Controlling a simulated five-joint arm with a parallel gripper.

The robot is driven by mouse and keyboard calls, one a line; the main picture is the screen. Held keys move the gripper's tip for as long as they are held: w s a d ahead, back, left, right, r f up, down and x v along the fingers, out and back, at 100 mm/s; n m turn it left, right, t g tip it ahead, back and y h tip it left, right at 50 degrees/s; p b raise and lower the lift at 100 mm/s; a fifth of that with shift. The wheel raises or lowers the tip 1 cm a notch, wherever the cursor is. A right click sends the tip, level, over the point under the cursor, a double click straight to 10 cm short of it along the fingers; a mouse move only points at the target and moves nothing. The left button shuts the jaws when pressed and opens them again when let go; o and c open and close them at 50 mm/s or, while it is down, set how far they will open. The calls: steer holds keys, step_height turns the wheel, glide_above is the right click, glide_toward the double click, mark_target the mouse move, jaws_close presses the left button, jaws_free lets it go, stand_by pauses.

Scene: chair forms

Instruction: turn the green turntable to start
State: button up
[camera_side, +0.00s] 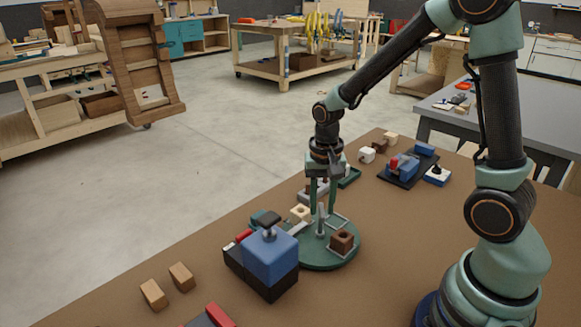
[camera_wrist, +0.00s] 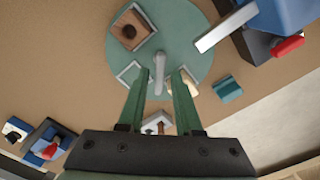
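The green turntable (camera_side: 322,263) is a round disc on the brown table; it fills the upper middle of the wrist view (camera_wrist: 186,45). A grey upright handle (camera_wrist: 159,72) stands on it. A brown block with a hole (camera_side: 342,240) sits in a light square frame on the disc, also in the wrist view (camera_wrist: 131,30). A cream block (camera_side: 300,213) is by the disc's far side, partly hidden by a finger in the wrist view. My gripper (camera_side: 322,206) points down over the disc. Its green fingers (camera_wrist: 158,78) are apart, one on each side of the handle, with gaps visible.
Another blue and red fixture (camera_side: 404,168) is farther back. Two tan blocks (camera_side: 154,294) lie at the front left. A teal block (camera_wrist: 227,89) lies off the disc.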

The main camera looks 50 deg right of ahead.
stand_by(0.3)
step_height(320, 180, up, 12)
stand_by(0.5)
steer(key=shift+r, duration=0.1)
steer(key=s+a+r+n+t, duration=0.3)
steer(key=s+r+n+t, duration=0.1)
steer(key=n, duration=0.5)
steer(key=shift+s+t, duration=0.8)
steer(key=shift+s, duration=0.45)
